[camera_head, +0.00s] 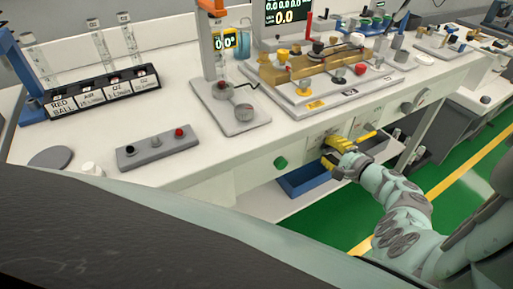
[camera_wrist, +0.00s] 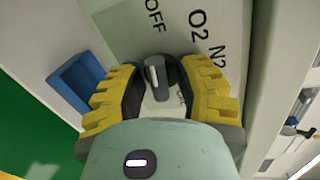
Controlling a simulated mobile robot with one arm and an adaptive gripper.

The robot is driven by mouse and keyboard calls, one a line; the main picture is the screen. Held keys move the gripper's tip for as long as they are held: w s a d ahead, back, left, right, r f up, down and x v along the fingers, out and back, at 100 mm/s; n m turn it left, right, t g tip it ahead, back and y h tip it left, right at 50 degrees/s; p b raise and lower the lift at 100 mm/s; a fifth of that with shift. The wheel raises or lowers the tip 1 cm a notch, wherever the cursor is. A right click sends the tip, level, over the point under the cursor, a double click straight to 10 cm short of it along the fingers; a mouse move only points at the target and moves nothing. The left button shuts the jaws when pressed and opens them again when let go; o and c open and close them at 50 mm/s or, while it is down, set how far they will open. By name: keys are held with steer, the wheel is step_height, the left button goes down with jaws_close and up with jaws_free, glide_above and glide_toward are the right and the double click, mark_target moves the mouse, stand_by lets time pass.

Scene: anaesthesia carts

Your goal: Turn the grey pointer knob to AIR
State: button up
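The grey pointer knob (camera_wrist: 156,74) sits on a pale panel in the wrist view, with a light bar as its pointer. Printed on the panel are OFF, O2 and an N2 label partly cut by a finger; all are turned in this view. I cannot read AIR; part of another label shows beside the right finger. My gripper (camera_wrist: 160,78) has its yellow, dark-padded fingers on either side of the knob. Whether the pads press on it is unclear. In the head view my gripper (camera_head: 344,151) is at the bench's front panel and hides the knob.
A green round button (camera_head: 280,162) is left of my gripper on the front panel, and another round knob (camera_head: 415,102) is at the right. A blue bin (camera_head: 300,181) sits below. The white benchtop (camera_head: 200,165) above carries racks and valves.

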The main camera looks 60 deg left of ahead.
steer(key=shift+f, duration=0.1)
jaws_close()
steer(key=shift+d, duration=0.1)
